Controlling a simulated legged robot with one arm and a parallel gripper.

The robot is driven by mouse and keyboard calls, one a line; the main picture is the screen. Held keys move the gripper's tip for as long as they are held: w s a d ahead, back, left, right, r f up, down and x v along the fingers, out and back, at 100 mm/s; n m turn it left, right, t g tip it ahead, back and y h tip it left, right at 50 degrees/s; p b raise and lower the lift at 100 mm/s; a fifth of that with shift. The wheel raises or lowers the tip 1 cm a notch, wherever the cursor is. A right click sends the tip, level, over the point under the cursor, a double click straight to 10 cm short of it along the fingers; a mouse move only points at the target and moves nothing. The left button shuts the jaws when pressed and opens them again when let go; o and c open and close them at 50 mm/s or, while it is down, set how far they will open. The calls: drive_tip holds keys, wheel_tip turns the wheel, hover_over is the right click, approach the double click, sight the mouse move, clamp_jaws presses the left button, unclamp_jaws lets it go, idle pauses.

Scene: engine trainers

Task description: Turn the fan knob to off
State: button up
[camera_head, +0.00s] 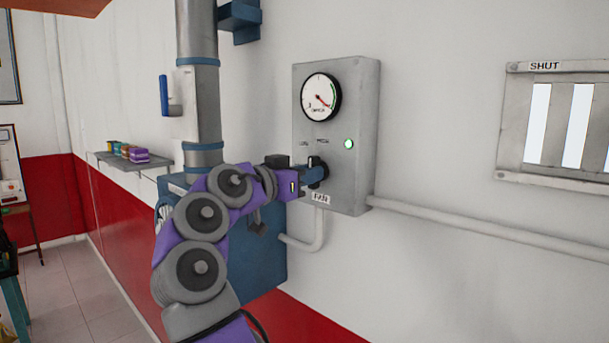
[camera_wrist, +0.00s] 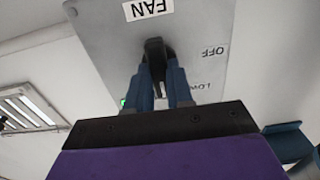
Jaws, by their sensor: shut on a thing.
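The grey fan control box (camera_head: 365,100) is on the white wall, with a FAN label (camera_head: 320,198) at its bottom. The black fan knob (camera_wrist: 154,50) shows upside down in the wrist view, between the two blue fingers of my gripper (camera_wrist: 160,80). My gripper (camera_head: 313,174) is shut on the knob and mostly hides it in the head view. In the wrist view the OFF label (camera_wrist: 214,51) and LOW label (camera_wrist: 205,86) are to the right of the knob. Which mark the knob points at is unclear.
A round gauge (camera_head: 320,97) and a lit green lamp (camera_head: 348,143) are on the box. A vertical pipe (camera_head: 200,100) and blue cabinet (camera_head: 255,265) stand to the left. A conduit (camera_head: 480,229) runs right, below a louvre (camera_head: 560,125) marked SHUT.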

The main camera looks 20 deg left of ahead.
clamp_jaws()
drive_tip(key=shift+f+n, duration=0.1)
drive_tip(key=shift+n, duration=0.2)
drive_tip(key=shift+a+f+n+p, duration=0.1)
drive_tip(key=shift+f+n+p, duration=0.05)
drive_tip(key=shift+n+p, duration=7.85)
drive_tip(key=shift+f+n+b, duration=0.1)
drive_tip(key=shift+n+b, duration=0.45)
drive_tip(key=shift+n, duration=0.25)
